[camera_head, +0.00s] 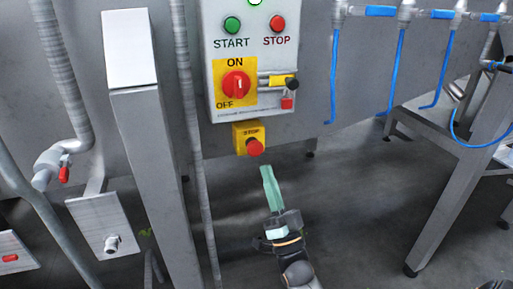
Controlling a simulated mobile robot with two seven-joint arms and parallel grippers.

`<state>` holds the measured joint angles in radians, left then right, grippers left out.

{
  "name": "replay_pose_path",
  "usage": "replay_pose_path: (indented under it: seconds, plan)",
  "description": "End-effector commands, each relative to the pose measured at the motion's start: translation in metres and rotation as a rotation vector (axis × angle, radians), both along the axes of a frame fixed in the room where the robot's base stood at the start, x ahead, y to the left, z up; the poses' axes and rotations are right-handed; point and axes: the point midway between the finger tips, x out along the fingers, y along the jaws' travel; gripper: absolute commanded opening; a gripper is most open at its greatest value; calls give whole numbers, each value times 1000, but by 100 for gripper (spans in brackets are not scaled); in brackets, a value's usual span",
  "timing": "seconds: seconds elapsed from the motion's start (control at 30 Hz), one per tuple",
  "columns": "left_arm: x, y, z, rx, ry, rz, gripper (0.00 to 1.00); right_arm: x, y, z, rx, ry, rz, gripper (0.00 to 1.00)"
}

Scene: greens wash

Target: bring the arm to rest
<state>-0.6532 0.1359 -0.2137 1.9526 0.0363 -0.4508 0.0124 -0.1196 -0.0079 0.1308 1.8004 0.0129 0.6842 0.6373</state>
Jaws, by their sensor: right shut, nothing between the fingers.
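My right gripper (268,180) comes up from the bottom of the head view, with pale green fingers. Its fingers are shut with nothing between them. The fingertips show just below and right of the red emergency stop button (255,147) on its yellow box; I cannot tell whether they touch it. My left gripper is not in view.
A control panel (222,106) with green START, red STOP and a red ON/OFF switch (236,85) is above the gripper. A steel post (155,170) stands at left, a steel leg (455,200) at right. Blue hoses (398,75) hang at upper right. Dark floor (350,220) is clear.

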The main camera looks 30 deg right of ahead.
Motion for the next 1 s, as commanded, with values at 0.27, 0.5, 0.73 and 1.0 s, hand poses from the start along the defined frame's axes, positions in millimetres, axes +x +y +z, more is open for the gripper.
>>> replay_pose_path:
  seconds: [0.27, 0.5, 0.73, 1.0]
  plan:
    - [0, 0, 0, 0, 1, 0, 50, -1, 0, 0, 0, -1, 0, 0]
    - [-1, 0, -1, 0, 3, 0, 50, -1, 0, 0, 0, -1, 0, 0]
    - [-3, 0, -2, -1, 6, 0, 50, -1, 0, 0, -1, 0, -1, 0]
    - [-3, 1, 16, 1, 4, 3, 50, 5, 26, -64, -104, 345, -5, 0]
